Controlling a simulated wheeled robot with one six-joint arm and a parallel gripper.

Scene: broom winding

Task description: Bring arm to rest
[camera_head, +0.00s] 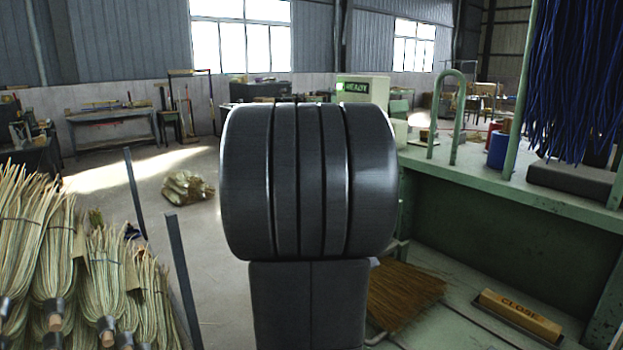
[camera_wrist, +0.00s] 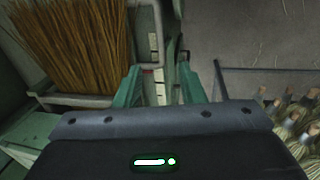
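My arm (camera_head: 308,180) fills the middle of the head view as dark rounded links and hides what lies behind it. My gripper (camera_wrist: 160,76) shows in the wrist view as two green fingers in front of a dark body with a lit green mark. The fingers are spread apart with nothing held between them. A green machine part with a white and red strip (camera_wrist: 155,50) lies beyond the gap. My gripper cannot be seen in the head view.
A green bench (camera_head: 500,190) stands at the right, with brown bristles (camera_head: 402,296) and a block marked CLOSE (camera_head: 520,313). Blue strands (camera_head: 575,80) hang above it. Bundled bristles (camera_head: 45,240) and dark posts (camera_head: 183,280) stand at left. A bundle (camera_head: 187,187) lies on open floor.

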